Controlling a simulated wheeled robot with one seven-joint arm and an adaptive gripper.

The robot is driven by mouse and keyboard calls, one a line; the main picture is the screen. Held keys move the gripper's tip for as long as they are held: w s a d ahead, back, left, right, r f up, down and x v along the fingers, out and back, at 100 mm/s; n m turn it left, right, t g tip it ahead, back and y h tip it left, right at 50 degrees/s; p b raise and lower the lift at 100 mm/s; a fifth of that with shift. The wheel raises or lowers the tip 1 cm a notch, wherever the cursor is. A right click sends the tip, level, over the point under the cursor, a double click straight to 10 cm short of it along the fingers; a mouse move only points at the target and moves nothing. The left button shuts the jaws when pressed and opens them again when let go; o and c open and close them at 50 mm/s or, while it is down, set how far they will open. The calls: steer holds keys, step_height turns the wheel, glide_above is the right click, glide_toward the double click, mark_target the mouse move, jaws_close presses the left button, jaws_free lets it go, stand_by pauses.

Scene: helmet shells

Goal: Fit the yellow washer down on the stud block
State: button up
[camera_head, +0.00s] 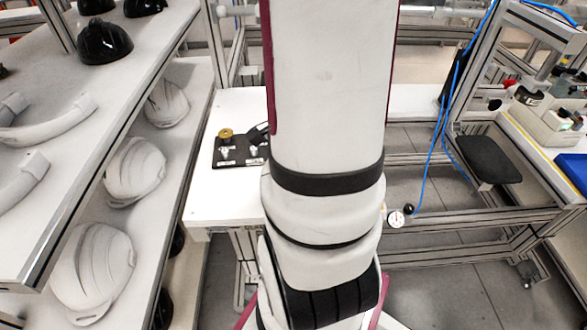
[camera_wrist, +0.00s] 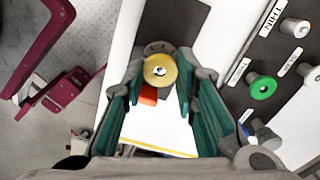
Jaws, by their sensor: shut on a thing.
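The yellow washer (camera_wrist: 160,70) is between the tips of my gripper (camera_wrist: 160,73) in the wrist view, and the teal-padded fingers are shut on it. A pale spot shows at its centre. The dark board with studs and white labels (camera_wrist: 236,98) lies to the right of my gripper; a green ring (camera_wrist: 262,87) sits on one stud. In the head view a black labelled board (camera_head: 240,160) lies on the white table with a yellow round piece (camera_head: 226,133) at its far left; I cannot tell whether it is the same washer. My arm hides most of my gripper there.
A small orange-red piece (camera_wrist: 148,96) shows under the washer. The white table (camera_head: 215,205) is bare in front of the board. Shelves with white helmet shells (camera_head: 134,170) stand at left. A metal frame with a blue cable (camera_head: 423,180) stands at right.

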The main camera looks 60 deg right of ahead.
steer(key=shift+r+p, duration=0.35)
steer(key=shift+r, duration=0.1)
stand_by(1.6)
steer(key=shift+f+b, duration=1.2)
steer(key=shift+f, duration=0.15)
stand_by(0.6)
steer(key=o, duration=0.8)
steer(key=shift+r, duration=0.1)
step_height(320, 180, up, 12)
steer(key=shift+f, duration=0.1)
